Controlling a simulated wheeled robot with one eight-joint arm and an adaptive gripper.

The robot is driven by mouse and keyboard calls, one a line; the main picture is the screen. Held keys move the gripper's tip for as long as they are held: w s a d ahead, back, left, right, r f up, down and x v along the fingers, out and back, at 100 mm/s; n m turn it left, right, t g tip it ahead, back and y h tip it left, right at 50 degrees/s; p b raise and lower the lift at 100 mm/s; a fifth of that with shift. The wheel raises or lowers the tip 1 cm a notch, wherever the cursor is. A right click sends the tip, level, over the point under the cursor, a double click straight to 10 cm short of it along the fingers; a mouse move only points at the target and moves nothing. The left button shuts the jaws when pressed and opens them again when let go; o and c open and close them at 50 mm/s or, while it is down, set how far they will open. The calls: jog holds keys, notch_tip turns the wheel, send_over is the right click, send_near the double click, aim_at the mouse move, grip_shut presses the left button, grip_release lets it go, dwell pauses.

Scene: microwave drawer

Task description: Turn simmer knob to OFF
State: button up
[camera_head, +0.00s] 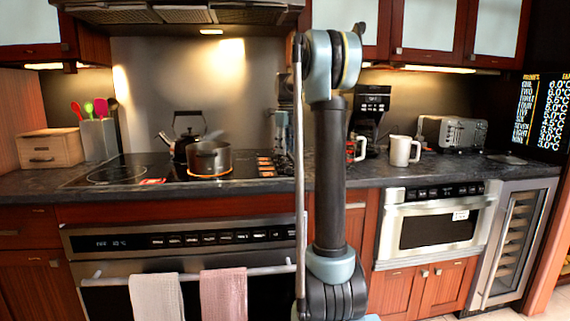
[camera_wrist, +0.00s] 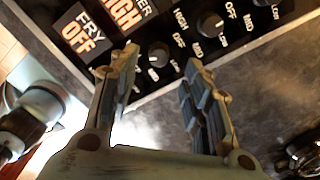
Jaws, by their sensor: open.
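My gripper (camera_wrist: 160,68) is open and empty in the wrist view, its fingers pointing toward a black control panel. A small dark knob (camera_wrist: 157,54) shows between and just beyond the fingertips. Another knob (camera_wrist: 210,25) is to its upper right, and part of a third (camera_wrist: 262,2) is at the top edge. A lit tile (camera_wrist: 120,12) reads HIGH under a cut-off word ending in "ER", so I cannot tell for sure which knob is simmer. A tile beside it reads FRY OFF (camera_wrist: 82,30). In the head view, the cooktop's control strip (camera_head: 265,164) is partly hidden by my arm.
A pot (camera_head: 210,159) stands on an orange-glowing burner, with a kettle (camera_head: 186,138) behind it. A white mug (camera_head: 402,150), a coffee maker (camera_head: 372,105) and a toaster (camera_head: 455,132) stand to the right. Two towels (camera_head: 224,293) hang on the oven handle.

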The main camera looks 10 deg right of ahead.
aim_at(285, 162)
jog(key=shift+f, duration=3.05)
grip_shut()
